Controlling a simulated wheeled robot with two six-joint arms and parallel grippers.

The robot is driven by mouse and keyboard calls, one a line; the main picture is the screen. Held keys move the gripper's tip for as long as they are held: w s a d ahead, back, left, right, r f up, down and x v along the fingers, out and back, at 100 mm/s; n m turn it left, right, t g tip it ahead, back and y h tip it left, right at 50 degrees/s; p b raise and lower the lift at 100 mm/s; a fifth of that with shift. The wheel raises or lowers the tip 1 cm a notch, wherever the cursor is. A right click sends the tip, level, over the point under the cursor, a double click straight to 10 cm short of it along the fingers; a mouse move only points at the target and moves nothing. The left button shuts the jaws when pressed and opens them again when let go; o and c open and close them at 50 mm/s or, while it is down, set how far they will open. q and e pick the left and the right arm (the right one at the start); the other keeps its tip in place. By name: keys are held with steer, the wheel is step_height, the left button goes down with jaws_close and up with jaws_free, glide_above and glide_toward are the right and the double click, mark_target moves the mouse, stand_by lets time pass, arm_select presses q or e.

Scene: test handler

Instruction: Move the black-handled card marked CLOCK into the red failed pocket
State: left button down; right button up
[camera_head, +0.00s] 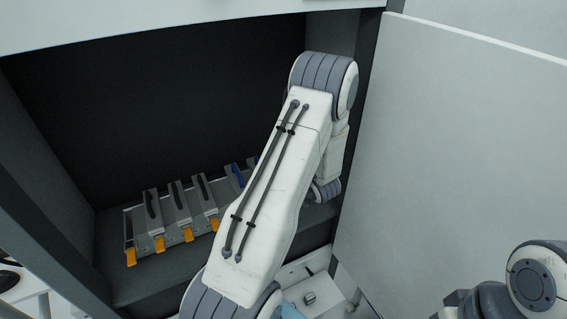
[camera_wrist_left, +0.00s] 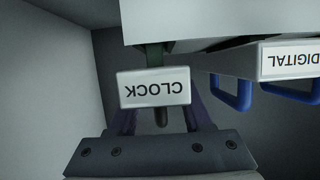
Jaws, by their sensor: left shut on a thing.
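In the left wrist view the card marked CLOCK (camera_wrist_left: 154,88) shows its white label upside down. Its black handle (camera_wrist_left: 162,117) sticks out below the label. My left gripper (camera_wrist_left: 160,120) is shut on this handle, with one dark finger on each side. The card's far end is hidden behind its label. In the head view my left arm covers the gripper and the CLOCK card. My right gripper is in neither view. I cannot see the red failed pocket in either view.
A card marked DIGITAL (camera_wrist_left: 290,60) with blue handles sits close on the right in the wrist view. In the head view a row of cards with orange latches (camera_head: 188,234) stands inside the dark bay (camera_head: 150,110). A pale panel (camera_head: 450,140) stands right of the bay.

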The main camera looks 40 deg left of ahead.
arm_select(q)
steer(key=shift+f, duration=0.15)
stand_by(0.5)
steer(key=shift+f+b, duration=0.3)
stand_by(1.0)
steer(key=c, duration=0.5)
jaws_free()
steer(key=shift+r+p, duration=0.9)
steer(key=shift+r, duration=0.1)
